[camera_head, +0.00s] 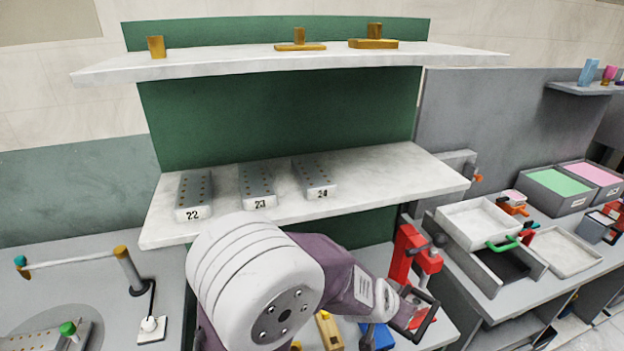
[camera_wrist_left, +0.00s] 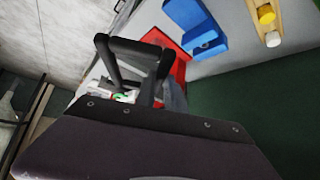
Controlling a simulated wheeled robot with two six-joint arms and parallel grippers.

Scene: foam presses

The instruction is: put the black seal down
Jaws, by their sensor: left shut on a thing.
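My left gripper (camera_head: 408,308) reaches in from the bottom middle of the head view, over the right end of the near bench. It is shut on a dark thing that I take for the black seal (camera_head: 430,322). In the left wrist view, a black loop-like shape (camera_wrist_left: 133,48) stands out beyond the gripper body. Seal and fingers are both dark there, and I cannot tell where one ends and the other begins. The held thing appears above the bench, beside the red press (camera_head: 407,255); the press's red base (camera_wrist_left: 165,50) lies behind it. My right gripper is not in view.
Grey plates numbered 22, 23 and 24 (camera_head: 258,187) stand on the white shelf (camera_head: 390,170). An open white tray (camera_head: 478,222) is to the right.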

